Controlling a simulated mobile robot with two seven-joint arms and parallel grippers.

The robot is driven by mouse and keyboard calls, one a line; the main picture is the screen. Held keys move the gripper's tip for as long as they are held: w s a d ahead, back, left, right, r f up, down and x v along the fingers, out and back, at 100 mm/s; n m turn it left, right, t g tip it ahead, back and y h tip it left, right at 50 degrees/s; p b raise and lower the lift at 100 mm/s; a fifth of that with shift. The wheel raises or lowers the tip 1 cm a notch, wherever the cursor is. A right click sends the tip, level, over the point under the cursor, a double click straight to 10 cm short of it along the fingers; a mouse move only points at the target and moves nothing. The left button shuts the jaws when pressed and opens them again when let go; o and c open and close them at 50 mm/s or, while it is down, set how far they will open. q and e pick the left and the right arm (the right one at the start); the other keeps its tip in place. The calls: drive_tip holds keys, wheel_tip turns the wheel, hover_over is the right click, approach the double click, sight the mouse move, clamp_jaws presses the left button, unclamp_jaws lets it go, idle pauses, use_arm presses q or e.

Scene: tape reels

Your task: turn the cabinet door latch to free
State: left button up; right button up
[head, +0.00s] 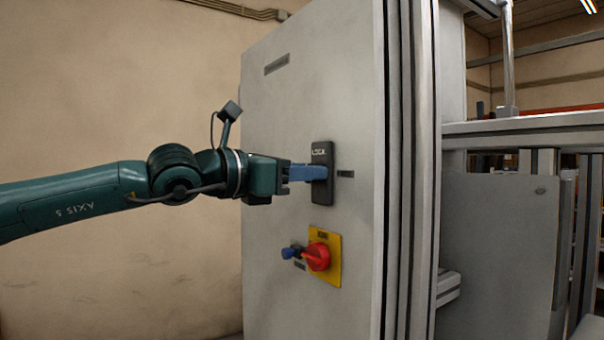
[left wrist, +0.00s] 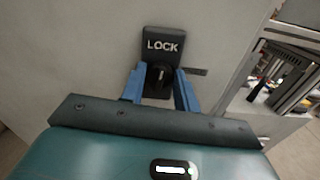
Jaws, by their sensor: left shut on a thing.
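The grey cabinet door (head: 280,110) fills the middle of the head view. The latch (head: 321,152) is a dark upright plate near the door's right edge. In the left wrist view the latch plate (left wrist: 162,36) reads LOCK, with a black round knob (left wrist: 159,82) below the word. A pale mark on the knob stands nearly upright. My left gripper (head: 318,173) reaches in level from the left. Its blue fingers (left wrist: 160,72) are shut on the knob, one on each side, and partly hide the plate in the head view. My right gripper is not in view.
A red rotary switch (head: 317,256) on a yellow plate (head: 334,242) sits just below the latch, with a small blue-tipped part (head: 288,253) to its left. A metal frame (head: 520,130) with a grey panel (head: 500,240) stands right of the cabinet.

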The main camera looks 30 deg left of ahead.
use_arm(q)
drive_tip(key=m, duration=1.6)
drive_tip(key=shift+d+f+m+b, duration=0.2)
drive_tip(key=shift+m+b, duration=0.1)
drive_tip(key=shift+b, duration=0.1)
idle(0.3)
drive_tip(key=o, duration=0.9)
drive_tip(key=shift+o, duration=0.2)
drive_tip(key=shift+s, duration=0.1)
